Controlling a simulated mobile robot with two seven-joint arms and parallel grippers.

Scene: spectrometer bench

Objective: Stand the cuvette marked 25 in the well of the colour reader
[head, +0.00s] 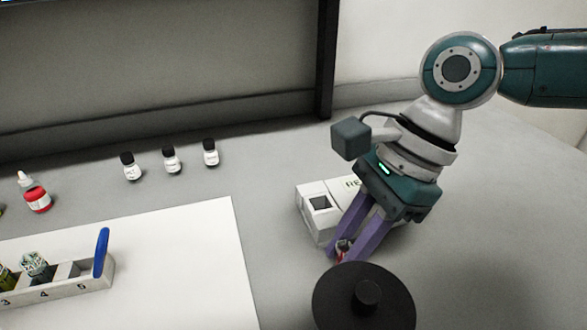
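The colour reader (312,222) is a white box right of centre, with a dark square well (320,203) in its top at the left; part of its lettering is hidden by my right gripper. My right gripper (345,248) points down in front of the reader, apart from the well. Its purple fingers close on both sides of a small dark, red and white object (343,247), perhaps a cuvette. I cannot read any mark on it, and its lower end is hidden by a black lid. My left gripper is not in view.
A black round lid with a knob (367,293) stands at the front, close to the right gripper's tips. A numbered rack (70,289) with a blue end handle sits on a white mat (190,270). Several small bottles (171,160) stand behind. The bench on the right is clear.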

